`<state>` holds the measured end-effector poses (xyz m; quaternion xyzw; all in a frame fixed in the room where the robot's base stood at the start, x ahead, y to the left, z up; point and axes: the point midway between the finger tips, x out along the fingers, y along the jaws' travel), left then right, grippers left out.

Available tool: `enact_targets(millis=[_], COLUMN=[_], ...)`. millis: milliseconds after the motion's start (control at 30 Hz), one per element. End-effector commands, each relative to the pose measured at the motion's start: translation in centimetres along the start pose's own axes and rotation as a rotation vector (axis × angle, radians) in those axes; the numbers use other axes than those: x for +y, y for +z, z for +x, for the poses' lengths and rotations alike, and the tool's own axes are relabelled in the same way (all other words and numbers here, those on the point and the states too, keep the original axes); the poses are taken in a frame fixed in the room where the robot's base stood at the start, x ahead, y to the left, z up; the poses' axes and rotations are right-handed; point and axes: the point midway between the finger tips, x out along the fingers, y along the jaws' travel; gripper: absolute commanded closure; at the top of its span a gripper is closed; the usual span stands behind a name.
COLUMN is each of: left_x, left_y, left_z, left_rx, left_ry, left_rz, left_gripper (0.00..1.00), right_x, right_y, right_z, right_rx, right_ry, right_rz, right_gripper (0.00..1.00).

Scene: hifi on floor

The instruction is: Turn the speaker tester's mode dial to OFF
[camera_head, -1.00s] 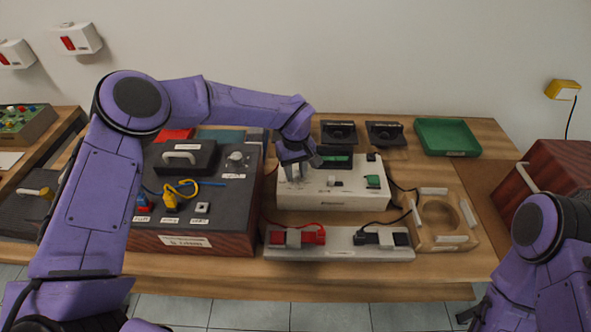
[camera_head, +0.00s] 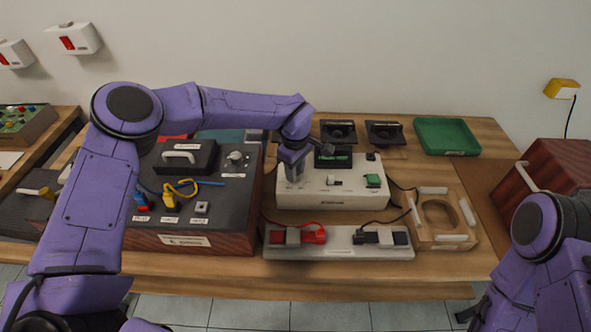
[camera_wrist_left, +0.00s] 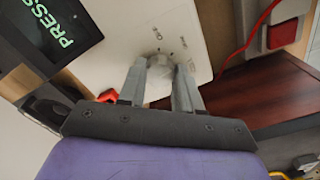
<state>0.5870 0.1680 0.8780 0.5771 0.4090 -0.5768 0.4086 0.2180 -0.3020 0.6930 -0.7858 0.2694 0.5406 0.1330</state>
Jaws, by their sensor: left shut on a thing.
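The speaker tester (camera_head: 335,200) is a white box with a dark screen (camera_head: 333,158) showing green text, on the wooden table. My left gripper (camera_head: 293,174) is at the left part of its top. In the left wrist view the fingers (camera_wrist_left: 160,66) are shut on the small pale mode dial (camera_wrist_left: 158,56), one on each side. Small printed marks sit around the dial on the tester's panel; I cannot read the dial's setting. The fingers hide much of the dial. My right arm shows at the lower right, but its gripper cannot be made out.
Left of the tester stands a dark box (camera_head: 222,218) with a knob and yellow cable. In front is a grey strip (camera_head: 340,250) with red and black blocks. A wooden fixture (camera_head: 458,240) is at the right, a green tray (camera_head: 447,137) behind.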

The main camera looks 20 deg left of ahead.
Motion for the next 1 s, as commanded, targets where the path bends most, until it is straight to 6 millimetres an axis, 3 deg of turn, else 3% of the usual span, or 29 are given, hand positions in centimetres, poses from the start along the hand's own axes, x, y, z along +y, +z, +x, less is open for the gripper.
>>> enact_targets(millis=[1000], left_x=[0.0], left_y=[-0.2], left_z=[0.1], left_rx=[0.001], left_ry=[0.002], left_rz=[-0.889], left_gripper=[0.97], right_x=[-0.2], right_y=[0.7], right_z=[1.8], right_rx=[0.0], right_ry=[0.0], right_rz=[0.0], right_gripper=[1.0])
